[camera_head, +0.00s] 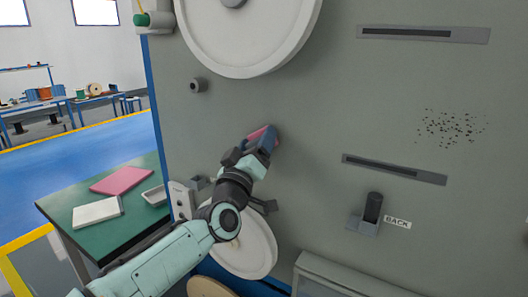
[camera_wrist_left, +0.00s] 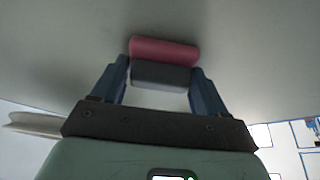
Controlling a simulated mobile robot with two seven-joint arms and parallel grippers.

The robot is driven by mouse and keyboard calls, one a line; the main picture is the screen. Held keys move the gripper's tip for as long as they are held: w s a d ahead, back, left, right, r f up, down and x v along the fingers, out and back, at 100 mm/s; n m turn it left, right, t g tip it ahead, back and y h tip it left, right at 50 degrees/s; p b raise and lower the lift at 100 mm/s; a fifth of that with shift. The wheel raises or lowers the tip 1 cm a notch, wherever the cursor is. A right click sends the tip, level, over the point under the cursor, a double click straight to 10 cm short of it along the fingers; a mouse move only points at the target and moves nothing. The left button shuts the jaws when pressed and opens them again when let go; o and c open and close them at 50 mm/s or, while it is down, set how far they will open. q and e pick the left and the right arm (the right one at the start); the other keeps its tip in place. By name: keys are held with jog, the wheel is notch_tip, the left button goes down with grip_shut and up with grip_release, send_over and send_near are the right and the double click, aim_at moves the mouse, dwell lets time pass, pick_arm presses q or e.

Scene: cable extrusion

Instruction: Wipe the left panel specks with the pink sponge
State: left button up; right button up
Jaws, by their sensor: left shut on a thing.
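My left gripper (camera_head: 263,142) is in front of the grey machine panel (camera_head: 310,115), below the large white wheel. It is shut on the pink sponge (camera_head: 256,134), which is mostly hidden by the fingers. In the left wrist view, the sponge (camera_wrist_left: 165,49) shows as a pink strip with a dark grey part between the fingers (camera_wrist_left: 160,80). The pink side faces the panel; I cannot tell whether it touches. A patch of dark specks (camera_head: 452,127) is on the panel at the right. No specks show clearly around the sponge. My right gripper is not in view.
A large white wheel (camera_head: 250,35) and a lower white disc (camera_head: 245,248) stand out from the panel. A black knob (camera_head: 373,207) is by the BACK label (camera_head: 397,222). A green table (camera_head: 60,208) with a pink pad (camera_head: 122,180) and white block (camera_head: 97,211) stands left.

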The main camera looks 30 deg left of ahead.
pick_arm(q)
jog(key=shift+w+a+f, duration=0.15)
jog(key=shift+a, duration=0.25)
jog(key=shift+s+a+f+b, duration=0.1)
jog(key=shift+s+f+b, duration=0.05)
jog(key=shift+s+b, duration=0.55)
jog(key=s+b, duration=0.1)
jog(key=s, duration=0.3)
jog(key=shift+s+a, duration=0.1)
jog(key=shift+s, duration=0.1)
jog(key=s+b, duration=0.1)
jog(key=s, duration=0.2)
jog(key=shift+a, duration=0.15)
